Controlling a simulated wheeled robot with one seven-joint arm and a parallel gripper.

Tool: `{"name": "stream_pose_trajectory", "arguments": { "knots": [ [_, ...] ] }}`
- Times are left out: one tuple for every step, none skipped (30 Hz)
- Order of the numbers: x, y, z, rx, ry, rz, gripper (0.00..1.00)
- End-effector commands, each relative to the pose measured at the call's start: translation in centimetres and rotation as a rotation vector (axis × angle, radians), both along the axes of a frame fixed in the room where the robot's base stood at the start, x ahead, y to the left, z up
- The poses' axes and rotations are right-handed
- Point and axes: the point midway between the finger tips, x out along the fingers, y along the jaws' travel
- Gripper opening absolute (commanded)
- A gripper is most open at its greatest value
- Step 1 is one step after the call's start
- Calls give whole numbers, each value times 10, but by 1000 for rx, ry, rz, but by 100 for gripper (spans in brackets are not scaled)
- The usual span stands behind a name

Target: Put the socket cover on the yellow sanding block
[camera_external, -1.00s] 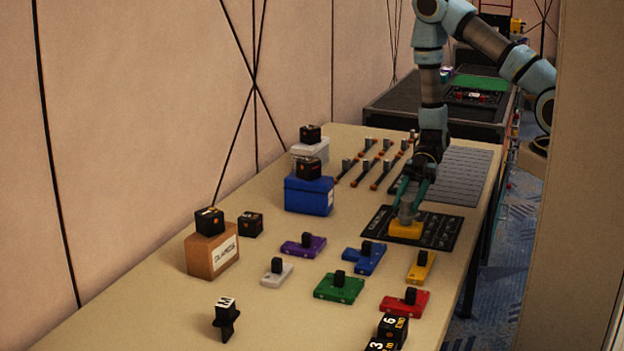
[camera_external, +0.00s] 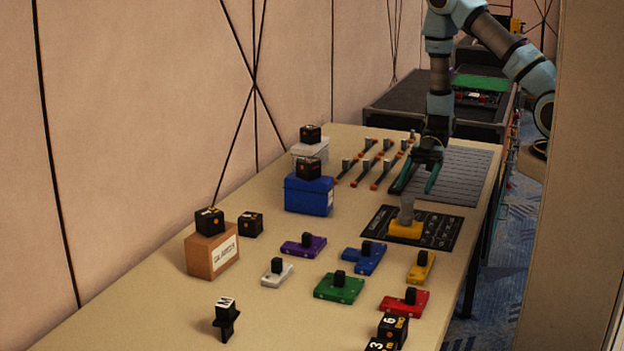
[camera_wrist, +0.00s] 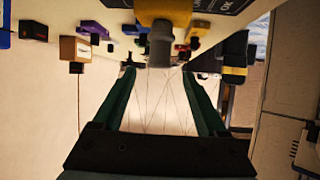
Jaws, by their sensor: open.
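The yellow sanding block (camera_external: 404,231) lies on a black printed mat (camera_external: 447,228) on the table. A grey upright cylinder, which looks like the socket cover (camera_external: 407,211), stands on top of it. In the wrist view the yellow block (camera_wrist: 165,10) is at the top middle, with the grey socket cover (camera_wrist: 160,46) extending from it toward the fingers. My gripper (camera_external: 414,190) is open and empty, above and behind the block, apart from the cover. Its green fingers (camera_wrist: 157,74) are spread in the wrist view, with nothing between them.
Purple (camera_external: 303,246), blue (camera_external: 363,259), green (camera_external: 339,289), red (camera_external: 405,304) and smaller yellow (camera_external: 420,268) blocks with black knobs lie in front. A blue box (camera_external: 309,196) and a cardboard box (camera_external: 212,254) stand left. Several tools and a grey slatted panel (camera_external: 457,176) lie behind.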

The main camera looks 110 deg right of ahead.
Motion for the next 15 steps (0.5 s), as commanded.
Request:
{"name": "stream_pose_trajectory", "arguments": {
  "knots": [
    [-7,-8,3,-4,-1,-4,75],
    [-11,-11,6,-4,-1,-3,75],
    [-16,-16,9,-5,-1,-2,75],
    [-20,-18,12,-4,0,-2,75],
    [-24,-21,14,-3,0,-2,75],
    [-28,-25,16,-2,-1,-2,75],
    [-30,-27,18,-3,-1,-1,75],
    [-33,-29,20,-3,-1,-1,75],
    [-35,-31,22,-2,0,-1,75],
    [-37,-32,23,-1,-1,0,75],
    [-38,-33,24,-1,-1,0,75],
    [-40,-34,25,0,0,0,75],
    [-40,-34,25,0,0,0,75],
    [-41,-34,25,0,0,0,75],
    [-41,-35,26,0,0,0,75]
  ]
}}
